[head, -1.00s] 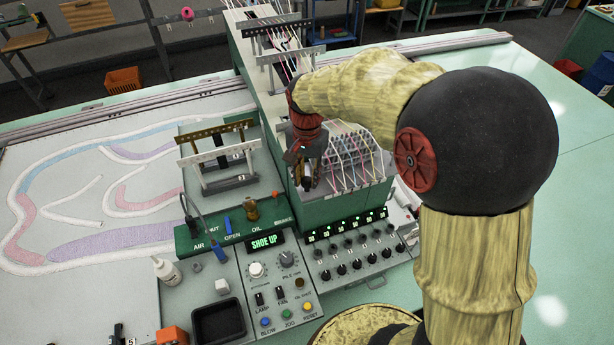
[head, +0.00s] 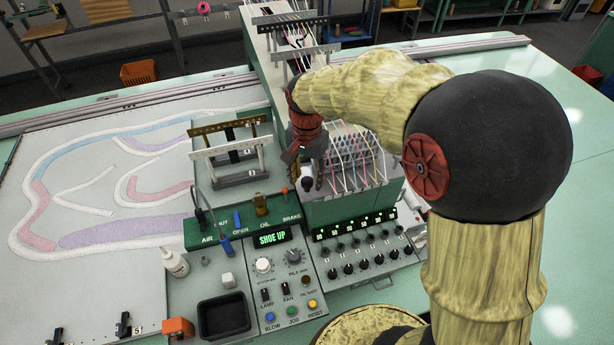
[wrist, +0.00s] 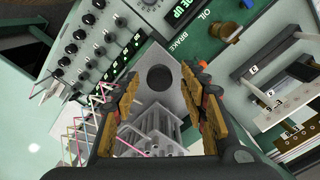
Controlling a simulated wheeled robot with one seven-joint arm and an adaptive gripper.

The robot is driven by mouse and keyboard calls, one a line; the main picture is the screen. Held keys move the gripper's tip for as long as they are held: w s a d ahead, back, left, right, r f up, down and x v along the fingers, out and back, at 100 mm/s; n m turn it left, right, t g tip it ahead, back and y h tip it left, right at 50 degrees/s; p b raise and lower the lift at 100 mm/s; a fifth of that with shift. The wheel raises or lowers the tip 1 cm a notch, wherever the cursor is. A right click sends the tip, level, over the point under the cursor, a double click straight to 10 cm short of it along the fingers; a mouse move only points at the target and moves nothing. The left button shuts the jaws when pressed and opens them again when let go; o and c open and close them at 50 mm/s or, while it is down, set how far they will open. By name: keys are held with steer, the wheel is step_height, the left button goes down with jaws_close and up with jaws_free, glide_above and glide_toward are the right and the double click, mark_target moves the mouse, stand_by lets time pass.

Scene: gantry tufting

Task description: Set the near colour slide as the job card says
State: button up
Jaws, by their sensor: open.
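My gripper (head: 308,178) hangs open and empty over the left part of the grey-topped green housing (head: 345,212). Left of the housing, a pale slotted bar (head: 225,150) stands nearer and a brown one (head: 228,125) farther. I cannot tell which part is the near colour slide. No readable job card shows.
Coloured yarns (head: 352,155) rise from the housing close to my gripper's right. A row of black knobs (head: 370,258) lines the front. The control panel (head: 288,285) reads SHOE UP. A black tray (head: 224,316) and white bottle (head: 174,263) stand to the left.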

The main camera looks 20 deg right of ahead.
step_height(320, 180, up, 12)
stand_by(0.7)
stand_by(0.4)
